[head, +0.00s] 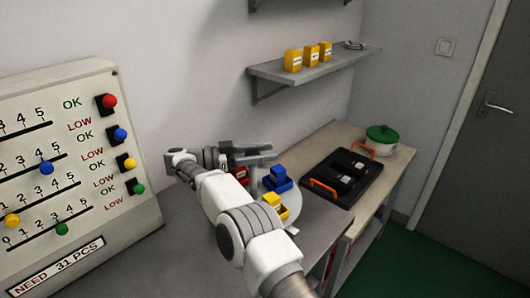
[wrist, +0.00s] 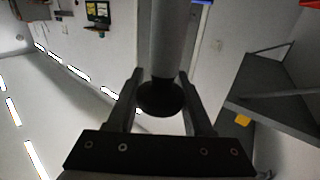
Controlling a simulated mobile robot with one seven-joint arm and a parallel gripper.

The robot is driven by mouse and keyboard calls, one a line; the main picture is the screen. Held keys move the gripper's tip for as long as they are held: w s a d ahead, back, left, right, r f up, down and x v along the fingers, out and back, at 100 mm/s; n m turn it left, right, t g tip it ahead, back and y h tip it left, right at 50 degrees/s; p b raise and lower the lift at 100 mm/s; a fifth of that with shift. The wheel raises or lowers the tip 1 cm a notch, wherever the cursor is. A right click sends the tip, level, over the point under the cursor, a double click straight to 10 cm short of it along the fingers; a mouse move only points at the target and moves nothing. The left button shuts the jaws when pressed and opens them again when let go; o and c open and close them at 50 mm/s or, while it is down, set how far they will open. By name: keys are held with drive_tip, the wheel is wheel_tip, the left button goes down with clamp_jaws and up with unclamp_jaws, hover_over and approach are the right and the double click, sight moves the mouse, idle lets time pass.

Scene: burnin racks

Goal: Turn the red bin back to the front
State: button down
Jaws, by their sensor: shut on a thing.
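The red bin (head: 241,175) shows in the head view, partly hidden behind my arm, on the far left side of a round grey turntable (head: 294,204). A blue bin (head: 277,181) and a yellow bin (head: 275,203) stand on the turntable to its right and nearer. Grey bars (head: 254,159) stick out above the red bin beside my gripper (head: 224,158). In the wrist view my gripper (wrist: 160,88) has its fingers on both sides of a grey round bar (wrist: 172,45) with a dark disc-shaped end. The red bin is not clear there.
A panel with coloured sliders (head: 70,180) stands close on the left. Right of the turntable lie a black tray (head: 346,176) with orange handles and a green-lidded pot (head: 381,140). A wall shelf (head: 315,66) with yellow boxes hangs above.

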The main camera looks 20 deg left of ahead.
drive_tip(key=shift+r, duration=0.1)
drive_tip(key=shift+c, duration=1.6)
unclamp_jaws()
drive_tip(key=d+r, duration=1.1)
drive_tip(key=shift+w+d+b, duration=0.15)
drive_tip(key=shift+d+b, duration=0.25)
drive_tip(key=shift+o, duration=0.2)
